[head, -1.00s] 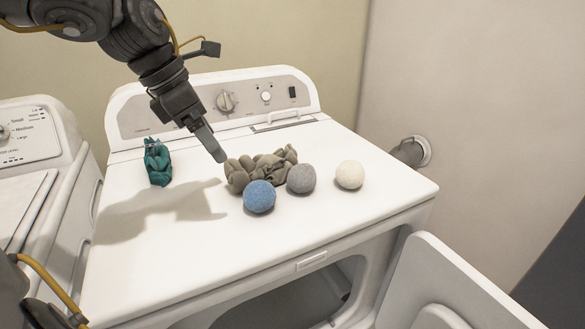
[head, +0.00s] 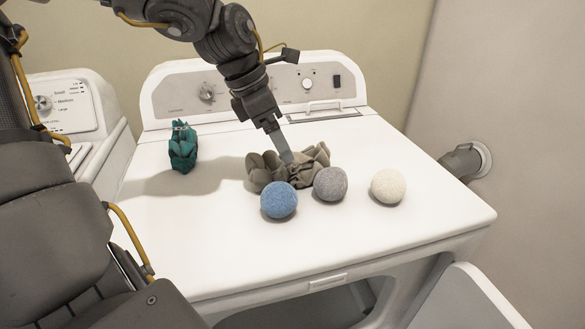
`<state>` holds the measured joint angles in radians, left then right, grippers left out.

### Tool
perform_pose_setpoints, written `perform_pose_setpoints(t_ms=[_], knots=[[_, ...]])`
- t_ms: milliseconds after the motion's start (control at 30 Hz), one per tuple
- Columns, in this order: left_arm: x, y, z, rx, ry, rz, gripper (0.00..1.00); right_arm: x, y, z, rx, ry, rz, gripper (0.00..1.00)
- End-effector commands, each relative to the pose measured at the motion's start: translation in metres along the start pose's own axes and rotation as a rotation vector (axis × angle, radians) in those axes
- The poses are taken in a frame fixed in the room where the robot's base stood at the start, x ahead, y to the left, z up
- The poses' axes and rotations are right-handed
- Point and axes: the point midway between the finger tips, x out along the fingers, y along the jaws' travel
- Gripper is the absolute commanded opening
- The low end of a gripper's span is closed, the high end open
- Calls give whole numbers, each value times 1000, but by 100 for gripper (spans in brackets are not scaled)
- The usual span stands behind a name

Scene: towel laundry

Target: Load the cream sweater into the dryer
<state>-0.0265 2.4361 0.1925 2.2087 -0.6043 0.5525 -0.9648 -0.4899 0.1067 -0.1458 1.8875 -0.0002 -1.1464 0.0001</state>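A crumpled beige-taupe cloth (head: 312,165), the closest match to the cream sweater, lies bunched on top of the dryer (head: 330,236). My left gripper (head: 287,157) comes down from the upper left with its fingertips at the cloth, among its folds. The fingers show edge-on and overlap, so whether they grip the cloth cannot be told. The dryer's front opening (head: 300,312) shows at the bottom, with the door (head: 465,305) swung open to the right. My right gripper is not in view.
Blue (head: 279,200), grey (head: 330,184) and cream (head: 388,187) balls sit in front and right of the cloth. A teal cloth (head: 183,148) stands at left. A washer (head: 75,105) is beside the dryer.

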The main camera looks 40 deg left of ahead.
Motion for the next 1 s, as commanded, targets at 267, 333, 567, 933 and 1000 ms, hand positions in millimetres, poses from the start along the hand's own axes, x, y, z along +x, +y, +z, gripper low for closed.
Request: perform_pose_setpoints(t_ms=[267, 333, 567, 933, 1000], knots=[[13, -1, 0, 3, 3, -2, 86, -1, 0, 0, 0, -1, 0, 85], [24, -2, 0, 4, 4, -4, 86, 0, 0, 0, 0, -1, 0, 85], [53, -3, 1, 3, 3, -1, 86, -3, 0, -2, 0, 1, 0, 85], [56, -3, 2, 4, 0, -1, 75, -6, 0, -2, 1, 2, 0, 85], [56, -3, 2, 3, 0, -1, 66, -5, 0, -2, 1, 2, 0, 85]])
